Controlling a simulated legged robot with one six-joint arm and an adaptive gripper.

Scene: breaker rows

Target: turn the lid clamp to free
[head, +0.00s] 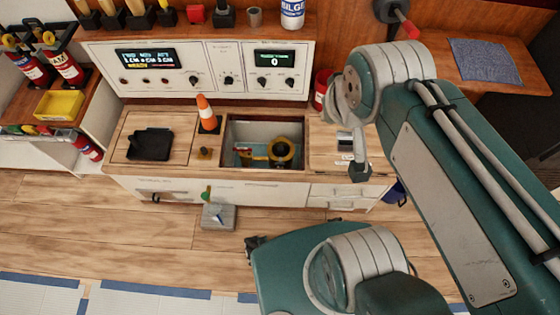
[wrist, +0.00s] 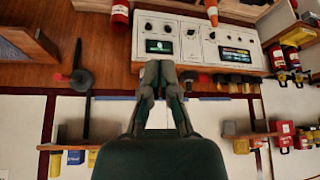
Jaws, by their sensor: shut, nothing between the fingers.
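I cannot surely tell which part is the lid clamp. A small brass-coloured piece (head: 205,153) sits on the bench strip between the left wooden lid (head: 128,126) and the open bay (head: 235,123); it could be the clamp. The left lid lies closed with a black tray (head: 150,144) on it. My gripper (wrist: 159,66) shows in the wrist view with its fingers together and nothing between them, in front of the control panel (wrist: 195,42). The fingers look apart from the bench. In the head view, my arm hides much of the bench's right side.
An orange cone (head: 207,114) stands behind the brass piece. The bay holds a yellow ring (head: 282,153). A green-knobbed lever on a grey box (head: 218,217) stands at the bench front. A red-tipped lever (head: 408,30) is on the wall.

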